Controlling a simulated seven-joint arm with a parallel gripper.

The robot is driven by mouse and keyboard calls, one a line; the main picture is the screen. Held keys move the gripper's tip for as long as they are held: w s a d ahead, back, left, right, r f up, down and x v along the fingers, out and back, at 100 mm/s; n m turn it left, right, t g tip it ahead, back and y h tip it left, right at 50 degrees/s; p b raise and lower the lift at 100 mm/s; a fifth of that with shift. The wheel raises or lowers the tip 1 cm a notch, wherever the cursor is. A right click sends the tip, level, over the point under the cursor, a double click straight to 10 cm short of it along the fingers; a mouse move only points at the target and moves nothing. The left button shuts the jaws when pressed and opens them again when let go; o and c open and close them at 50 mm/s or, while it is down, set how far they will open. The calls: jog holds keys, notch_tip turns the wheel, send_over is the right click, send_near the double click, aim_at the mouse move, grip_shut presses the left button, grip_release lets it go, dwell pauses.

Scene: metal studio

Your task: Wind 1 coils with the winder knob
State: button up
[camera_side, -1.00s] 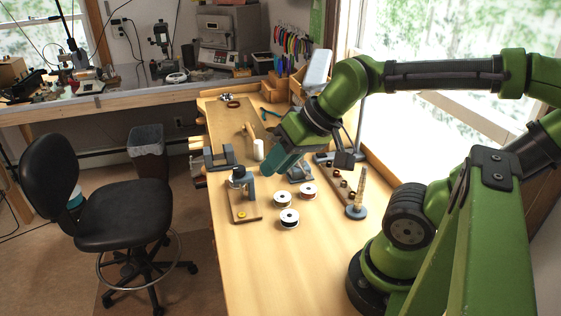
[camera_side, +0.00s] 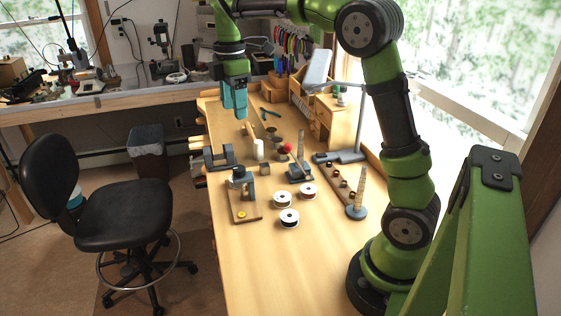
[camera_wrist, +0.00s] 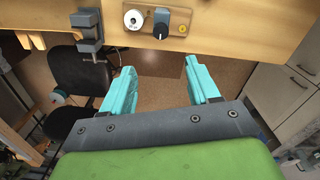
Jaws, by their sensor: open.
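A tapered stick (camera_side: 360,190) stands right. The front of the bench is clear.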

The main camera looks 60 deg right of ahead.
aim_at(239, 167)
notch_tip(239, 167, down, 17)
jog(key=shift+r, duration=0.1)
dwell(0.4)
jog(key=shift+c, duration=0.3)
jog(key=c, duration=1)
